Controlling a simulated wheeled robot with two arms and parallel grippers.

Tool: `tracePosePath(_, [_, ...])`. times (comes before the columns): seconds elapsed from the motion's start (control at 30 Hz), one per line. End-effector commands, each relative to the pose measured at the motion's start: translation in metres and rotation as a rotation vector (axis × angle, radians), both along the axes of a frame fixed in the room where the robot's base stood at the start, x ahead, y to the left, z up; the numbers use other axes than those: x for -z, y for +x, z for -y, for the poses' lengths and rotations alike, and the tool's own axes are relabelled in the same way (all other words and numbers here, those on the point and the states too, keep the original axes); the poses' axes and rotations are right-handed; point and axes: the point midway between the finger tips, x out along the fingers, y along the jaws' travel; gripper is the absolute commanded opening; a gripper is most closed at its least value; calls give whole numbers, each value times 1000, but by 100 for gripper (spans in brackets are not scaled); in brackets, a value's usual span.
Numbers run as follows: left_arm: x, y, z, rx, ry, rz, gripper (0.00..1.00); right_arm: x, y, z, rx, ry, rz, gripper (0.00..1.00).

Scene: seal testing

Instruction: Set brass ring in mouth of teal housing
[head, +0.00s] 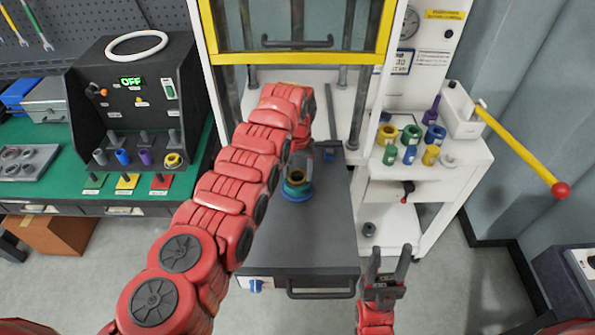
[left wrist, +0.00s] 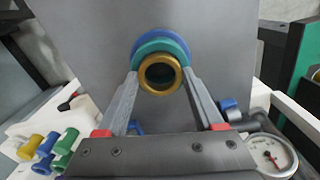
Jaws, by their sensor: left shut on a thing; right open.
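The brass ring (left wrist: 145,79) is between my left gripper's (left wrist: 160,73) two fingertips in the left wrist view, with the fingers closed on its sides. Directly behind it is the teal housing (left wrist: 156,47) on a blue base (left wrist: 146,38). Ring and housing overlap in this view, and I cannot tell whether the ring touches the mouth. In the head view the housing (head: 298,187) stands upright on the dark grey platform, and my left arm hides most of the left gripper above it. My right gripper (head: 388,262) is open and empty, in front of the platform's right corner.
The dark grey platform (head: 320,235) is otherwise mostly clear. A yellow-framed press guard (head: 300,58) stands behind it. On the right, a white cart (head: 463,165) carries several coloured parts and a yellow lever (head: 515,145). A green bench (head: 45,180) with a control box is on the left.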

Motion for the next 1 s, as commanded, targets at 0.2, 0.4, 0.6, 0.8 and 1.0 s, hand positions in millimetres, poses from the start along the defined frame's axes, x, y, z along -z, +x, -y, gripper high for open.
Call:
tracePosePath(0.2, [4,0,0,0,0,0,5,4,0,0,0,0,0,50])
tracePosePath(0.4, [6,0,0,0,0,0,5,7,0,0,0,0,0,50])
tracePosePath(0.6, [7,-1,0,0,0,-2,5,7,0,0,0,0,0,50])
tracePosePath(0.8, [7,-1,0,0,1,-3,79,7,0,0,0,0,0,50])
tracePosePath(1.0, [7,-1,0,0,0,-2,79,7,0,0,0,0,0,50])
